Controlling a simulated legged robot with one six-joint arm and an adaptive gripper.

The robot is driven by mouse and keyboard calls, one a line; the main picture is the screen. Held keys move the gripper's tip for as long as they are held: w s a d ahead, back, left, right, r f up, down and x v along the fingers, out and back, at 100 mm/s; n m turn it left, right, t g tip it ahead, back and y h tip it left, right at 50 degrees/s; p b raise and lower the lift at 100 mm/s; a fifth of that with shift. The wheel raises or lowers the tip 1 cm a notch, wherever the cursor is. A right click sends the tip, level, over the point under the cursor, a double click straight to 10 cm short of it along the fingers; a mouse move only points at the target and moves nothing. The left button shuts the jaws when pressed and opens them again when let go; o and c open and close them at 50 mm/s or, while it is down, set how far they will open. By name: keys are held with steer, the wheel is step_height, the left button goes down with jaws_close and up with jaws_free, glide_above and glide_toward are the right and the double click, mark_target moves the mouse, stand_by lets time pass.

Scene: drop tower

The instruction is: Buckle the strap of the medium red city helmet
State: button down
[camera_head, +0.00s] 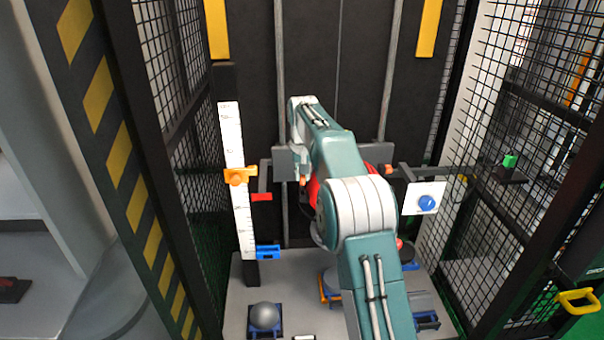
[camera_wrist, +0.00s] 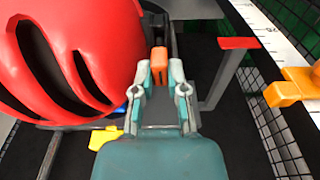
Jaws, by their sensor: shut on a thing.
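The red helmet (camera_wrist: 100,45) with dark vents fills the upper left of the wrist view. In the head view it shows only in part (camera_head: 313,190), mostly hidden behind my arm. My gripper (camera_wrist: 163,80) is beside the helmet, to its right in the wrist view. Its fingers are shut on a small orange piece (camera_wrist: 158,60) at their tips. I cannot tell whether this piece is the strap's buckle. No strap is clearly visible. The head view does not show the fingertips.
A white scale (camera_head: 238,180) with an orange slider (camera_head: 239,177) stands left of the carriage. A red flag (camera_wrist: 240,43) on a grey bracket is right of my gripper. Mesh walls (camera_head: 540,150) close in the sides. A grey ball (camera_head: 265,316) sits on the base plate.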

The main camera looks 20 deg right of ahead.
mark_target(303, 183)
steer(key=shift+f, duration=0.25)
steer(key=shift+f, duration=1.2)
steer(key=shift+f, duration=0.2)
steer(key=c, duration=0.6)
jaws_free()
steer(key=shift+r, duration=0.1)
steer(key=r, duration=0.7)
steer(key=s+r, duration=0.1)
steer(key=r, duration=0.2)
steer(key=shift+a+r, duration=0.2)
steer(key=shift+r, duration=0.15)
steer(key=shift+s+r, duration=0.1)
steer(key=shift+r, duration=0.35)
